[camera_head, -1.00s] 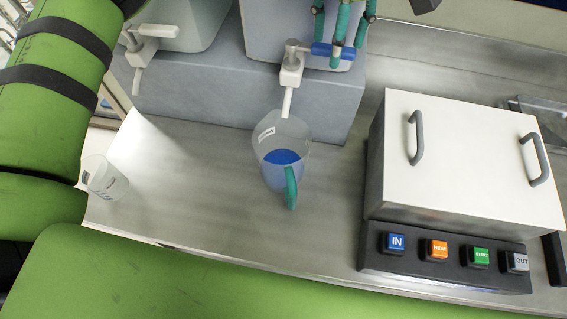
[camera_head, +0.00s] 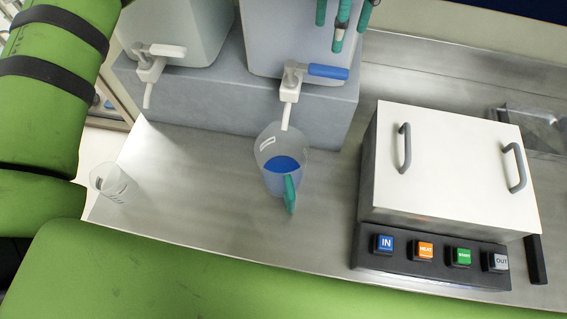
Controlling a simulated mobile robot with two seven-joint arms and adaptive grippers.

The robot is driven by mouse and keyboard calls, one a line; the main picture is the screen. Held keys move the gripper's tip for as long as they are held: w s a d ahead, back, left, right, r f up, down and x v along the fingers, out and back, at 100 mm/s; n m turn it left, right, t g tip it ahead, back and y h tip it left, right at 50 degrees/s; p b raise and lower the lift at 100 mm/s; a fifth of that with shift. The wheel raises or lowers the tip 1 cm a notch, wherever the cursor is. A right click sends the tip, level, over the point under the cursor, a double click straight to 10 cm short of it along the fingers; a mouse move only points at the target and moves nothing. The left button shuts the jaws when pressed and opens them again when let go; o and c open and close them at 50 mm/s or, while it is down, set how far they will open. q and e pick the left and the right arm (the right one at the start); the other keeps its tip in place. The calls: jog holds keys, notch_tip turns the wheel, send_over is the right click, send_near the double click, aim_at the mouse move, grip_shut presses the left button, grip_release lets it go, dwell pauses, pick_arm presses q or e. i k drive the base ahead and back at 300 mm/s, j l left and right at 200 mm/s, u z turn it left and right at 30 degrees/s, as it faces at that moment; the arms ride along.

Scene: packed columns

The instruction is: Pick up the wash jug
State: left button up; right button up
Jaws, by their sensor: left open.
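The wash jug (camera_head: 273,183) is a clear jug with blue liquid inside and a teal handle turned toward the front right. It stands upright on the metal counter, beneath the spout of a white tap (camera_head: 291,82) with a blue lever (camera_head: 328,71). My left gripper (camera_head: 343,28) shows at the top edge as teal fingers, open and empty. In the picture it is above the blue lever, apart from it and well away from the jug. The rest of that gripper is cut off by the frame. My right gripper is not in view.
A small clear beaker (camera_head: 109,183) stands at the counter's left end. A second tap (camera_head: 155,65) with a white lever is at the upper left. A white-lidded box (camera_head: 455,165) with two handles and several buttons stands right. The counter around the jug is clear.

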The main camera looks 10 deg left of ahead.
aim_at(281, 156)
jog(key=k+j, duration=0.25)
jog(key=j, duration=0.15)
jog(key=k+j, duration=0.25)
jog(key=j, duration=0.15)
jog(key=k+j, duration=0.55)
jog(key=j, duration=0.25)
